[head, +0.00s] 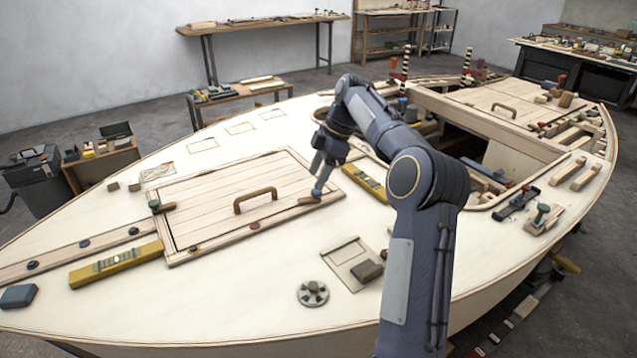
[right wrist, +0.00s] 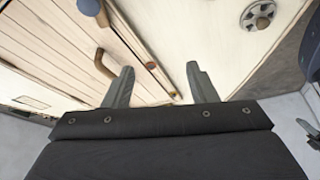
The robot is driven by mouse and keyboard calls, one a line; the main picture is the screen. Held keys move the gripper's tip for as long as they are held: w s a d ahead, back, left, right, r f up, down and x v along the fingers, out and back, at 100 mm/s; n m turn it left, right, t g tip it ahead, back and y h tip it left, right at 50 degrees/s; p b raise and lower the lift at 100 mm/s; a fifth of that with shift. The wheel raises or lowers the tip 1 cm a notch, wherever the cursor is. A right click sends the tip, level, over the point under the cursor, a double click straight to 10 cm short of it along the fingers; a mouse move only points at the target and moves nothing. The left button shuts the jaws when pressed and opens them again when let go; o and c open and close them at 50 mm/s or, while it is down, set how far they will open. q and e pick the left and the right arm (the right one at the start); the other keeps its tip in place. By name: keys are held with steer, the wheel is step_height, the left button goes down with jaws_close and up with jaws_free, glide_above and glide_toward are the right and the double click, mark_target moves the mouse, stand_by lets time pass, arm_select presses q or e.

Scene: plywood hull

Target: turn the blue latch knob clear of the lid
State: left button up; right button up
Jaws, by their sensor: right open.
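The pale plank lid (head: 215,195) with a brown handle (head: 255,193) lies on the hull deck. A short wooden latch bar (head: 306,201) sits at its right corner. My right gripper (head: 318,178) is over that corner, its fingers pointing down, with a fingertip beside or at the bar; I cannot tell if they touch. Another latch with a dark green knob (head: 154,204) is at the lid's left corner.
A yellow level (head: 117,264) lies left of the lid and another yellow tool (head: 364,183) right of it. An open hatch is beyond my right arm.

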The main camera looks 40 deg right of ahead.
steer(key=shift+s+a+r, duration=0.4)
steer(key=shift+s+a, duration=0.2)
steer(key=shift+s, duration=0.1)
steer(key=shift+s+a+r, duration=0.4)
steer(key=shift+s+a, duration=0.2)
steer(key=shift+s, duration=0.1)
